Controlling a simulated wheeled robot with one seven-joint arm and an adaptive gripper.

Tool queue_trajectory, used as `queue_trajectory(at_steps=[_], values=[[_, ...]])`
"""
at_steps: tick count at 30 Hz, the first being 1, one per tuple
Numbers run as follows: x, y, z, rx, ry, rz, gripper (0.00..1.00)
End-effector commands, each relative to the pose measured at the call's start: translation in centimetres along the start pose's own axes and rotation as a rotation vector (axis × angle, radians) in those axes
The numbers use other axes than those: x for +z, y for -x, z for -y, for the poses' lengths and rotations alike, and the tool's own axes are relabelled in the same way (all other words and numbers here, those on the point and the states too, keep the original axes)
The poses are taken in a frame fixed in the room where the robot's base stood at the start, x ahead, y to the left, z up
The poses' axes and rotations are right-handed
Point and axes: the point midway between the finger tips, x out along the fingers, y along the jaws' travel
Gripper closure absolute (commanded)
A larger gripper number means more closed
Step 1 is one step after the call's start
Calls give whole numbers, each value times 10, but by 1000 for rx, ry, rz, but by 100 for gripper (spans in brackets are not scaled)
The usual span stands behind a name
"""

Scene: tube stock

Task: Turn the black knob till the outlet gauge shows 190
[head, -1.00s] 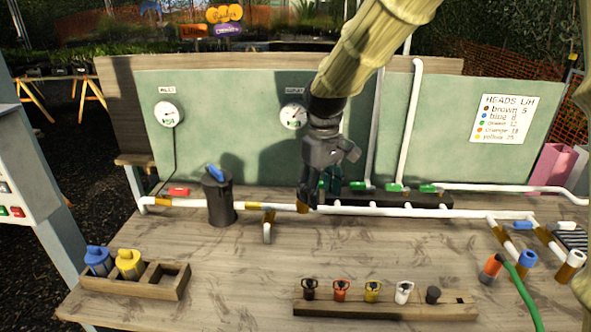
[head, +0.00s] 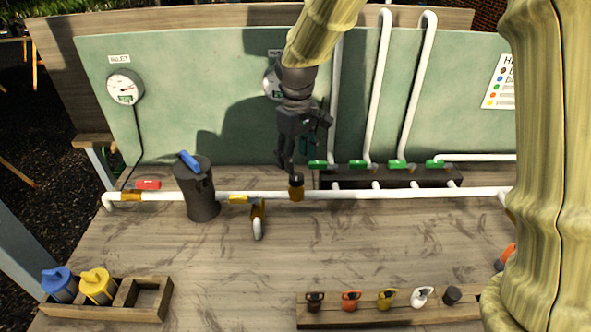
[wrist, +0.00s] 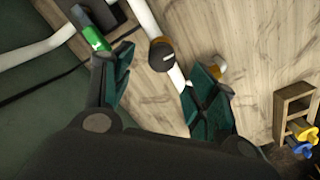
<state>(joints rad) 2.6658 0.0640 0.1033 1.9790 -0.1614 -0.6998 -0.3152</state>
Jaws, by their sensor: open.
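The black knob (head: 297,180) sits on a brass fitting on the white pipe. In the wrist view the knob (wrist: 161,50) shows between and beyond the fingertips. My gripper (head: 287,165) is open and empty, pointing down, just above the knob and slightly left of it in the head view. Its two fingers (wrist: 164,66) are spread apart in the wrist view. The outlet gauge (head: 270,84) is on the green panel behind my gripper. My arm covers much of its dial, and I cannot read its value.
The inlet gauge (head: 125,87) is at the left. Green-handled valves (head: 357,164) are to the right. A rack (head: 380,316) of small heads lies in front. The bench middle is clear.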

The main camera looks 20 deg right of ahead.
Motion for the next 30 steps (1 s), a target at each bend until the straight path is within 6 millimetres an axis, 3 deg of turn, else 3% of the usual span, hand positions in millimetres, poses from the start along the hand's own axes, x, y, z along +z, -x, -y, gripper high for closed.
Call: queue_trajectory(at_steps=[10,24,30], values=[[-1,-44,1,0,3,2,42],[-1,-54,1,0,3,0,42],[-1,-53,1,0,3,0,79]])
